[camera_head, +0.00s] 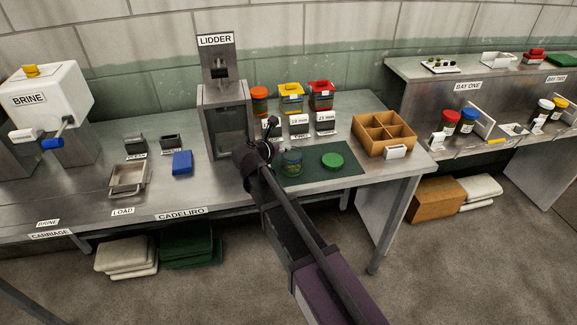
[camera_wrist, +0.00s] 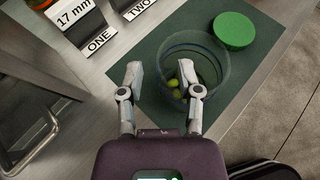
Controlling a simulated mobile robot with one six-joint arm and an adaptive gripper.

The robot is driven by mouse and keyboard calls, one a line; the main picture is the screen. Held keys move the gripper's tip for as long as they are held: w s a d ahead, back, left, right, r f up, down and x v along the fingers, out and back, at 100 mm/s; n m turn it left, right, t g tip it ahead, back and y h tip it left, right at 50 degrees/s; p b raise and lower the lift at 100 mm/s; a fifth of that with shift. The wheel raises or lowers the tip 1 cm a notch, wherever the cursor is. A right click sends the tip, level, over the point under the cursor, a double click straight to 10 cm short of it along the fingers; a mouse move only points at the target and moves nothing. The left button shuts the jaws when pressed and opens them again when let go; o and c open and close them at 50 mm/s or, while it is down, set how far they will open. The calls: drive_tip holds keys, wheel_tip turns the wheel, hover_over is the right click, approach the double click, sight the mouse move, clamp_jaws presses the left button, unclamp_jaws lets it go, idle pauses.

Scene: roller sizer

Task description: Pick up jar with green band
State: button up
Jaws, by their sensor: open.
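An open clear glass jar (camera_head: 291,163) with a dark bluish-green rim stands upright on the dark green mat (camera_head: 312,176). In the wrist view the jar (camera_wrist: 213,55) holds a few green olives at its bottom; a separate green band is hard to tell. A round green lid (camera_head: 332,160) lies flat beside it, also in the wrist view (camera_wrist: 234,30). My gripper (camera_wrist: 162,78) is open and empty. Contact cannot be told.
The lidder (camera_head: 226,115) stands left of the mat. Bare metal tabletop (camera_head: 390,172) lies right of the mat.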

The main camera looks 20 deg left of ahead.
drive_tip(key=shift+w+d+f, duration=0.15)
drive_tip(key=shift+w+f, duration=0.15)
drive_tip(key=shift+w, duration=0.3)
clamp_jaws()
